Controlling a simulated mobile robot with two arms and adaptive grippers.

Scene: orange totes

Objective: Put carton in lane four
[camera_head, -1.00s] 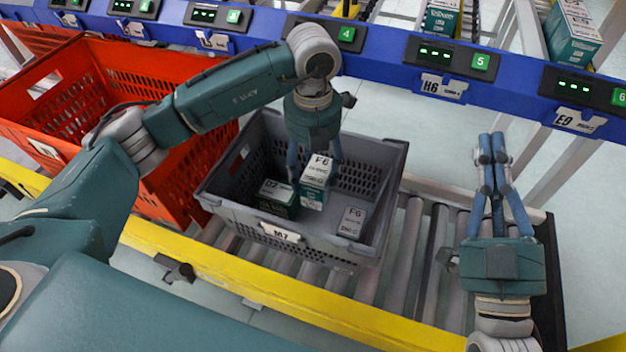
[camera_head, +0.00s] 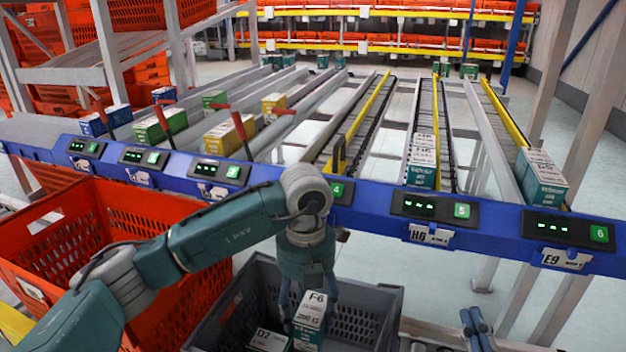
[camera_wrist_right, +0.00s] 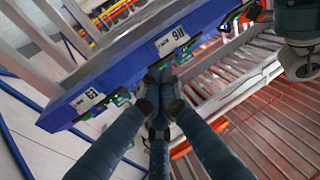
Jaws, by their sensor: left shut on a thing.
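My left gripper (camera_head: 309,290) points down into the grey tote. It is shut on the white and teal carton marked F-6 (camera_head: 312,309), which stands upright inside. A second carton marked D2 (camera_head: 268,340) is beside it, partly cut off by the lower edge. The blue beam has a display numbered 4 (camera_head: 340,189), partly hidden by my left wrist. Lane four (camera_head: 352,130) runs back behind it with a yellow rail, and no carton shows on it. My right gripper (camera_head: 474,318) is low at the right; in the right wrist view its fingers (camera_wrist_right: 160,78) meet, empty.
The grey tote (camera_head: 391,300) stands beside a red crate (camera_head: 80,222). The blue beam (camera_head: 385,205) crosses behind them. Lane five holds a teal carton (camera_head: 423,160), lane six another (camera_head: 540,178). Yellow cartons (camera_head: 230,134) stand in lanes to the left.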

